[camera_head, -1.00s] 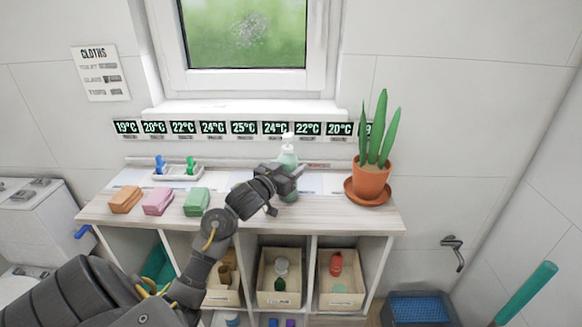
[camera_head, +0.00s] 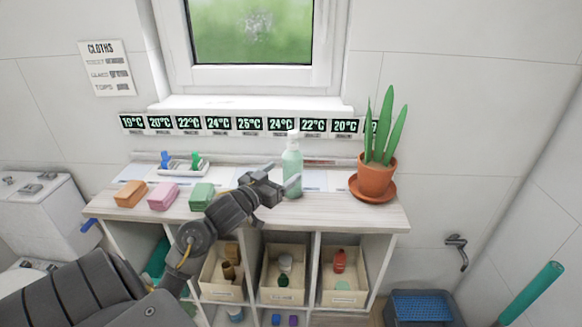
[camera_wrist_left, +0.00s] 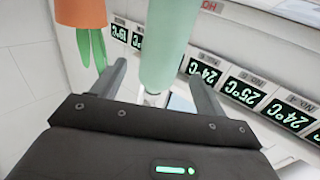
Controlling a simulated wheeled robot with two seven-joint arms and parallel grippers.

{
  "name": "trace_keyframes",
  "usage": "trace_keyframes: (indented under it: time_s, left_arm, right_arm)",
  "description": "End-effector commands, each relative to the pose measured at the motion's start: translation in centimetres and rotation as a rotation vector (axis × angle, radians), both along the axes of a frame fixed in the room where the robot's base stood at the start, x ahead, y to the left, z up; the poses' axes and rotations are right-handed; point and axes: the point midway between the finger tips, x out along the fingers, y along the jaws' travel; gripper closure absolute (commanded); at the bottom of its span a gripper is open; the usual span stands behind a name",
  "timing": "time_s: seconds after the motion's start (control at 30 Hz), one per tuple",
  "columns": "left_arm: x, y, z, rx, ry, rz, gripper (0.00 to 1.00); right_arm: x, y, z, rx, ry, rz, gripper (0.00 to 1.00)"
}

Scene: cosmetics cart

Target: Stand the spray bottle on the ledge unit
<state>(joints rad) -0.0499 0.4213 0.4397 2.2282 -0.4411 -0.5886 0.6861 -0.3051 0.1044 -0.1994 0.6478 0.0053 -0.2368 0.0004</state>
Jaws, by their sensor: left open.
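The spray bottle (camera_head: 292,163), pale green with a white top, stands upright on the wooden top of the ledge unit (camera_head: 330,212), near the back and left of the potted plant. My left gripper (camera_head: 283,180) is open just in front and to the left of the bottle. In the left wrist view the bottle (camera_wrist_left: 170,40) shows between the two spread fingers (camera_wrist_left: 157,68), with a visible gap on each side. I cannot tell whether the fingertips still reach around it. My right gripper is not in view.
A potted plant (camera_head: 375,182) stands right of the bottle. Brown (camera_head: 131,193), pink (camera_head: 163,196) and green (camera_head: 202,196) blocks lie along the left front, with a small white tray (camera_head: 182,169) behind. A row of temperature displays (camera_head: 250,124) hangs on the wall. Crates fill the shelves below.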

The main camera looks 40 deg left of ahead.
Motion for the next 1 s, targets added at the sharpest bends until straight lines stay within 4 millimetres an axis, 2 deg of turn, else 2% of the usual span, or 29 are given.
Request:
trace_keyframes:
  time_s: [0.1, 0.3, 1.0]
  left_arm:
    - [-2.2, -0.2, -0.1, 0.002, 0.002, -0.001, 0.27]
    - [-4.2, -0.3, 0.0, 0.001, 0.001, -0.001, 0.27]
    - [-4.6, -0.3, 0.0, -0.001, 0.0, -0.001, 0.27]
  right_arm:
    - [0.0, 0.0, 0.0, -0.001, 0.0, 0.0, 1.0]
    - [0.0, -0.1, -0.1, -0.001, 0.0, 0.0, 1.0]
    - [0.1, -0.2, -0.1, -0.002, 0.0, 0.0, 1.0]
